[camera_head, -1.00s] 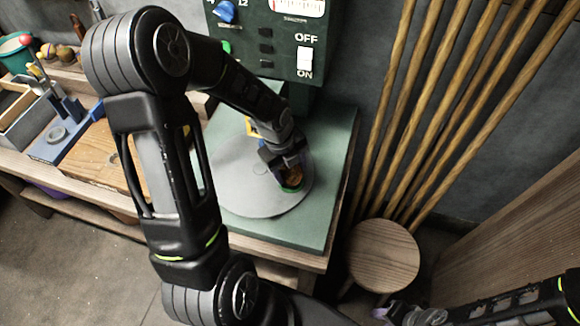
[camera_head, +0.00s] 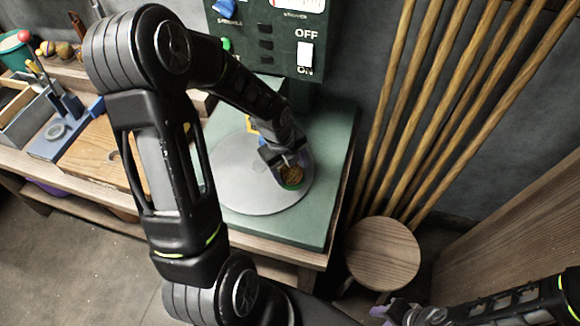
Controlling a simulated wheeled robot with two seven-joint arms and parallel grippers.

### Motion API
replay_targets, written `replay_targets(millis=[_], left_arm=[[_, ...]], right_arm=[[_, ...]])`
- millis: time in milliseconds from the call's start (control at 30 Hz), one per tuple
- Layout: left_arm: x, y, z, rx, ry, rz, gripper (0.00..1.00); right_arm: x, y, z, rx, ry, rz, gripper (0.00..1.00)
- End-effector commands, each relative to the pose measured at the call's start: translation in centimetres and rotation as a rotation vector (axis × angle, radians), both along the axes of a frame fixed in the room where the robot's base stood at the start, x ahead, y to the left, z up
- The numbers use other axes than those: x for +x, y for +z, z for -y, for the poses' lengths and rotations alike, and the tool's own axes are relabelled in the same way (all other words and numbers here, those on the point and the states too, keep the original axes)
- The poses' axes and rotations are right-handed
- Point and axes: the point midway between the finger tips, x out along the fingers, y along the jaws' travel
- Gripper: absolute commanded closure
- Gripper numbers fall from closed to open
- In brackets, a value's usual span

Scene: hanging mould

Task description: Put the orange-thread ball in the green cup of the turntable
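The turntable (camera_head: 240,190) is a grey disc on a green base. The green cup (camera_head: 291,186) stands at its right side, partly covered by my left gripper. A brown-orange ball (camera_head: 291,175) sits in the cup's mouth; its thread colour is too small to make out. My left gripper (camera_head: 288,160) is just above the ball, pointing down; whether its fingers touch the ball, and how wide they are, is unclear. My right gripper (camera_head: 392,314) is low at the bottom edge, away from the turntable, and its fingers are too unclear to read.
A green control box (camera_head: 265,40) with an OFF/ON switch (camera_head: 305,56) stands behind the turntable. Bamboo poles (camera_head: 430,110) lean at right behind a round stool (camera_head: 383,253). A wooden bench (camera_head: 60,195) with trays and tools is at left. My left arm hides the turntable's left part.

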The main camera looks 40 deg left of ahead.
Motion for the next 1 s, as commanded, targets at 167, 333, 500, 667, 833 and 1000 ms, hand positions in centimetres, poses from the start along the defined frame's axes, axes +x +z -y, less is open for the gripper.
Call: replay_targets(millis=[167,333,500,667,833,1000], left_arm=[[0.0,0.0,0.0,0.000,0.000,0.000,0.19],[0.0,0.0,0.0,0.000,0.000,0.000,0.18],[-0.1,0.2,0.0,0.000,0.001,0.000,0.18],[-0.3,1.7,-0.2,0.001,0.002,0.002,0.18],[-0.7,4.6,-0.4,0.002,0.003,0.005,0.18],[-1.2,6.9,-0.5,0.002,0.002,0.003,0.18]], right_arm=[[0.0,0.0,0.0,0.000,0.000,0.000,0.64],[0.0,0.0,0.0,0.000,0.000,0.000,0.64],[0.0,0.0,0.0,0.000,0.000,0.000,0.64],[0.0,0.0,0.0,0.000,0.000,0.000,0.64],[0.0,0.0,0.0,0.000,0.000,0.000,0.64],[0.0,-0.1,0.0,0.000,0.000,0.000,0.64]])
